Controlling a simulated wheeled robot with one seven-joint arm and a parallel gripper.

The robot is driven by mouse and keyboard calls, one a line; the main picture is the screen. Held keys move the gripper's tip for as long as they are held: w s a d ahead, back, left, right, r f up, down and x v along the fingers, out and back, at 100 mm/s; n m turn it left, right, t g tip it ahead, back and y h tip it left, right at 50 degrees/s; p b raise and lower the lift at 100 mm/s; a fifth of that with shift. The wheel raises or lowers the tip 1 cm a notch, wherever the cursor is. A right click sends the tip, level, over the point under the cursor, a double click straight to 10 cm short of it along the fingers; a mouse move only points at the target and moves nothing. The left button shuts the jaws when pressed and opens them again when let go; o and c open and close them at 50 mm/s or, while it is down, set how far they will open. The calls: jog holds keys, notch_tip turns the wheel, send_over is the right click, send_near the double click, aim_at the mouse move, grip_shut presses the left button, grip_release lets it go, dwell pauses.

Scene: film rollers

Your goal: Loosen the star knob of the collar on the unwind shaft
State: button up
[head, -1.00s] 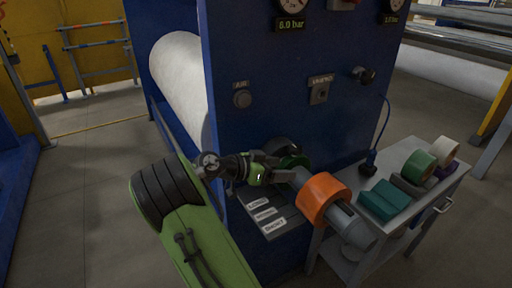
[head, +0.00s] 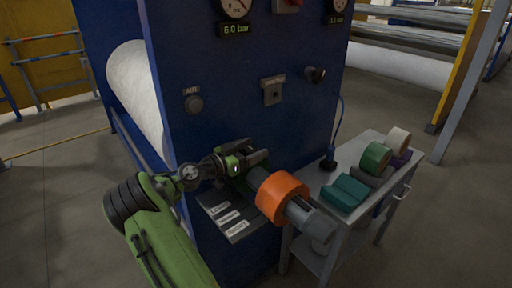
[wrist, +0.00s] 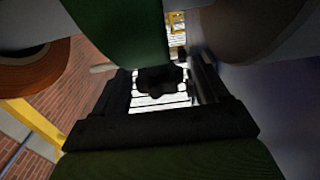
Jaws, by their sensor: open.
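The grey unwind shaft (head: 313,224) sticks out of the blue machine in the head view, with an orange ring (head: 283,197) around it. In the wrist view, the green collar (wrist: 118,28) fills the upper middle. The dark star knob (wrist: 162,80) shows just below it, and the orange ring (wrist: 30,72) is at upper left. My gripper (head: 262,164) is at the machine-side part of the shaft and hides most of the collar in the head view. In the wrist view, the fingers of my open gripper (wrist: 163,92) stand on either side of the knob; contact cannot be told.
The blue machine panel (head: 240,90) rises close behind my gripper, with gauges and a switch. A labelled plate (head: 230,214) lies below the shaft. A grey cart (head: 350,220) with several tape rolls and teal blocks stands right. A white roll (head: 137,90) is at left.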

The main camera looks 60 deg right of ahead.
jog(key=shift+x, duration=1.05)
jog(key=c, duration=1)
jog(key=shift+o, duration=0.2)
